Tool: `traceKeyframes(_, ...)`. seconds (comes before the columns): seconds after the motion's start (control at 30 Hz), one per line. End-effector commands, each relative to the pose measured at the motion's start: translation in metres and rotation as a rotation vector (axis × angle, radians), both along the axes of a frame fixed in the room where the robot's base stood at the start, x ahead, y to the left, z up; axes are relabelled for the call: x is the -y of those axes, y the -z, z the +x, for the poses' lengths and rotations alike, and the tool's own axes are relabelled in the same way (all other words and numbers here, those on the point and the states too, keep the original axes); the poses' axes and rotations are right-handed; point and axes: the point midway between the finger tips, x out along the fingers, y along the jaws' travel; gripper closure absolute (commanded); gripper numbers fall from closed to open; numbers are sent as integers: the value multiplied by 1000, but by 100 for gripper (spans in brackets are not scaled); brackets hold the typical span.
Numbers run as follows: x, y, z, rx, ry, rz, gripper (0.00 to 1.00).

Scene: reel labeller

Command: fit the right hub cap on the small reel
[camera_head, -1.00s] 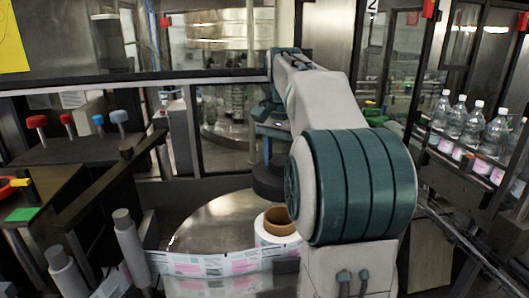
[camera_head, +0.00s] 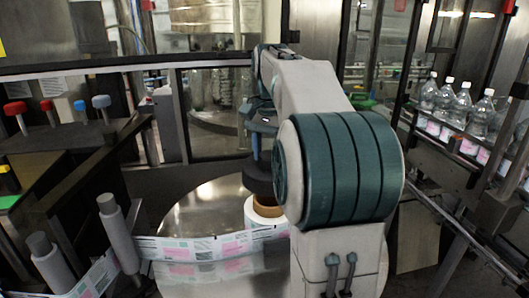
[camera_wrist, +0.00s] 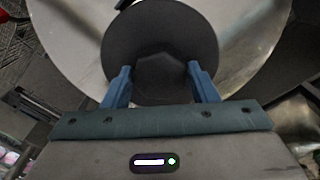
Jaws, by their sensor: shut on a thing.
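The dark round hub cap (camera_head: 257,178) is between the blue fingers of my gripper (camera_head: 262,128), which is shut on it. In the wrist view the cap (camera_wrist: 160,35) fills the space between and beyond the fingertips (camera_wrist: 160,72). The small reel (camera_head: 258,216) is a white roll with a brown core, standing on the round metal table. The cap is just over the core and hides its opening. Part of the brown core shows below the cap. I cannot tell whether they touch. In the wrist view the cap hides most of the reel.
The round metal table (camera_head: 195,208) is mostly bare. A printed label strip (camera_head: 190,248) runs from the reel past two grey rollers (camera_head: 117,233) at the left. Coloured knobs (camera_head: 80,106) stand at the left. Bottles (camera_head: 462,105) line a conveyor at the right.

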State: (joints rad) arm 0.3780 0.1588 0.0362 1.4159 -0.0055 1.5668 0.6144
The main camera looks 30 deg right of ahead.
Motion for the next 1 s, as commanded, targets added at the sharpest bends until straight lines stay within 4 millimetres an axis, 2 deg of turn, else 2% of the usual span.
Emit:
traceKeyframes(0.53,-2,0,-3,1,-2,0,79)
traceKeyframes(1.0,-2,18,-3,1,-2,0,79)
